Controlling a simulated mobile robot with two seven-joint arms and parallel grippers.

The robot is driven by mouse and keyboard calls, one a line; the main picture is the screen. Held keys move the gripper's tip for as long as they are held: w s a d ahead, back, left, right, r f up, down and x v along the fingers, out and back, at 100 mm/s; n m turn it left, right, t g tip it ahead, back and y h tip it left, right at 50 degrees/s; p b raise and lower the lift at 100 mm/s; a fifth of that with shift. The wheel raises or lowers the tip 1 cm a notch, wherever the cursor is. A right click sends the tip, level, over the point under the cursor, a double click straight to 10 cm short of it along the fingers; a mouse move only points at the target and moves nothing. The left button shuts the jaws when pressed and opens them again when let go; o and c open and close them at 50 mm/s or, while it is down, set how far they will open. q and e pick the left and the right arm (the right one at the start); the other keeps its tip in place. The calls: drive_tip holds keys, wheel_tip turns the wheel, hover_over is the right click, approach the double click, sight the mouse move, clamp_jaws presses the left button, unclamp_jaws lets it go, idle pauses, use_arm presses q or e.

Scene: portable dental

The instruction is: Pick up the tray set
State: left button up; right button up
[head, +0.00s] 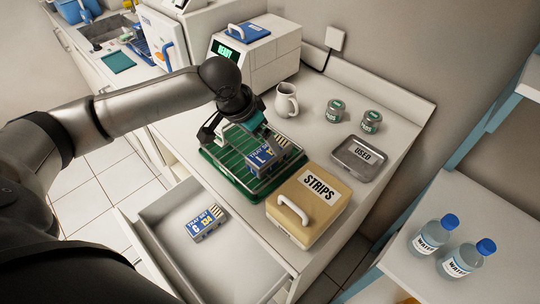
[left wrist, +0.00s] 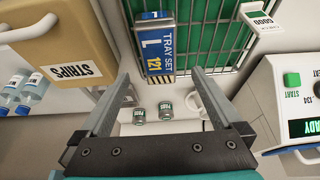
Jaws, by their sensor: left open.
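A blue-and-white tray set (head: 262,161) labelled "L" sits on the green wire rack (head: 217,163) on the counter. In the left wrist view the same tray set (left wrist: 157,45), marked "TRAY SET L 121", lies ahead of the spread fingers, between their lines. My left gripper (head: 242,139) is over the rack, close to this tray set; its jaws are open and empty. Whether a finger touches the tray set I cannot tell. A second tray set (head: 206,223), marked "6", lies in the open drawer (head: 165,212). My right gripper is not in view.
A tan "STRIPS" box (head: 309,205) stands right of the rack. A grey "USED" tray (head: 359,158), a mug (head: 286,100) and two small jars (head: 335,110) are on the counter. A white machine (head: 262,55) reading "READY" stands behind. Water bottles (head: 432,234) stand on the right shelf.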

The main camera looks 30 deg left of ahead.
sight(269, 150)
use_arm(q)
drive_tip(key=b+x, duration=0.1)
drive_tip(key=x, duration=0.6)
drive_tip(key=shift+d+f, duration=0.1)
drive_tip(key=shift+f, duration=0.2)
drive_tip(key=shift+r, duration=0.1)
clamp_jaws()
idle(0.5)
